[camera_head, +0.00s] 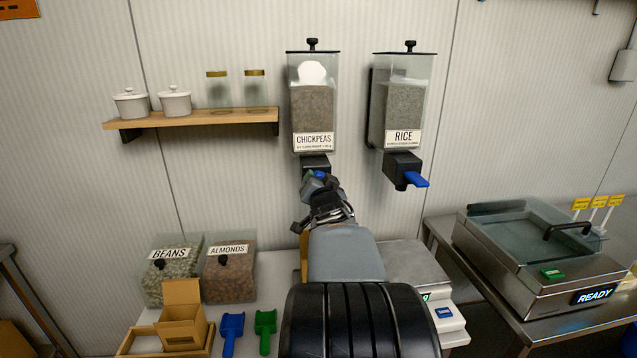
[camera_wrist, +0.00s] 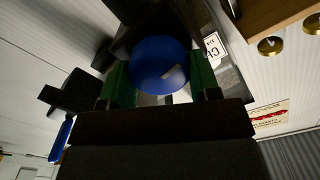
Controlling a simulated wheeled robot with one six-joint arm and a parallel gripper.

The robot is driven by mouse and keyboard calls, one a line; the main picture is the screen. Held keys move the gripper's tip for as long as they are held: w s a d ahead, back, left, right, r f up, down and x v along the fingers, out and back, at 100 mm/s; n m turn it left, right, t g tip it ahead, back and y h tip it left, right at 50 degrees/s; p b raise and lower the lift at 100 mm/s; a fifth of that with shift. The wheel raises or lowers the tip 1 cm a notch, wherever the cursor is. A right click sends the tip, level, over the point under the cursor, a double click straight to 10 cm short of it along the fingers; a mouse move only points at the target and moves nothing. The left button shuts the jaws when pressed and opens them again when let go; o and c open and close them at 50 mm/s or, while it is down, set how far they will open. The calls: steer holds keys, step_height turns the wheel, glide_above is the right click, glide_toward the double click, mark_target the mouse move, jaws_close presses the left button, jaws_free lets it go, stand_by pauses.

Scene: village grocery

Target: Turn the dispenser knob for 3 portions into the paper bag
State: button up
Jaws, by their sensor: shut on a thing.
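The chickpeas dispenser (camera_head: 313,105) hangs on the wall, labelled CHICKPEAS. Its blue knob (camera_wrist: 160,62) sits between the green finger pads of my gripper (camera_wrist: 161,82) in the wrist view. My gripper (camera_head: 320,183) is shut on that knob, just below the dispenser in the head view, and hides most of it. A narrow brown strip (camera_head: 304,250) shows left of my arm and may be the paper bag; my arm covers the rest, so its opening and contents cannot be seen.
The rice dispenser (camera_head: 403,115) with a blue handle hangs to the right. A shelf (camera_head: 200,119) with pots and jars is at left. Below are bins of beans (camera_head: 172,275) and almonds (camera_head: 230,275), scoops, a scale (camera_head: 447,322) and a sealing machine (camera_head: 530,260).

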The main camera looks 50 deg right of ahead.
steer(key=shift+r+m, duration=0.3)
steer(key=shift+m, duration=0.5)
steer(key=o, duration=0.9)
steer(key=shift+f, duration=0.25)
